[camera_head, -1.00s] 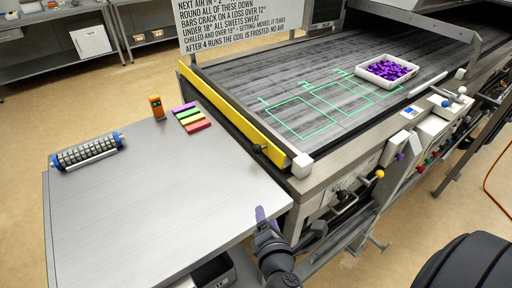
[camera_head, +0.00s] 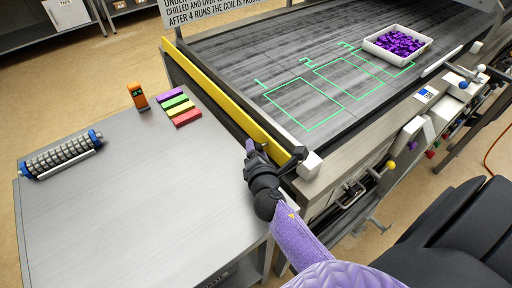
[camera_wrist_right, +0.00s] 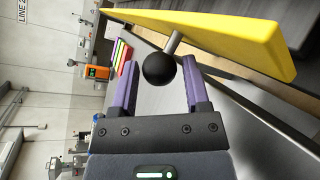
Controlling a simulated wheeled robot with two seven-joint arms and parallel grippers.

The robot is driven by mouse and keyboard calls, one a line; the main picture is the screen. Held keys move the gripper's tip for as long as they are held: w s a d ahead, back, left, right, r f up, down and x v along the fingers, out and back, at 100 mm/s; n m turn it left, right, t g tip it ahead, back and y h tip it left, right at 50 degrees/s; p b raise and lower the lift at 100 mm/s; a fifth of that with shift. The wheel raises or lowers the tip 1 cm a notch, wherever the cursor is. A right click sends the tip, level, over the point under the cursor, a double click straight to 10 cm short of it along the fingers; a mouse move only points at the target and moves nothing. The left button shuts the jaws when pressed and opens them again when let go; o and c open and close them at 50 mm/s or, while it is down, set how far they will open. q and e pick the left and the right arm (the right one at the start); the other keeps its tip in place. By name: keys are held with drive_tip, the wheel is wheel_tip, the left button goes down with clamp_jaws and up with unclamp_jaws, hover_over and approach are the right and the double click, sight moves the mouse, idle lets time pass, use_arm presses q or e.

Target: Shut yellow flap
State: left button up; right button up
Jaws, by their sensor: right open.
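The yellow flap (camera_head: 213,92) is a long bar along the left end of the dark belt. In the right wrist view, the flap (camera_wrist_right: 225,38) crosses the top, with a short metal stem and a black ball knob (camera_wrist_right: 159,69). My right gripper (camera_head: 253,148) is at the near end of the flap and hides the knob in the head view. In the wrist view, my right gripper (camera_wrist_right: 157,84) is open, its purple fingers on either side of the knob. Contact with the knob cannot be told. My left gripper is out of view.
The dark belt (camera_head: 290,65) has green outlined boxes and a white tray (camera_head: 372,47) of purple pieces. A white corner block (camera_head: 309,165) is beside my gripper. The steel table (camera_head: 120,215) holds a roller (camera_head: 60,155), an orange device (camera_head: 138,96) and coloured bars (camera_head: 178,105).

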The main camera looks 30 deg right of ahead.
drive_tip(key=shift+w+d+f, duration=0.15)
drive_tip(key=shift+w+d, duration=0.05)
drive_tip(key=shift+w, duration=0.3)
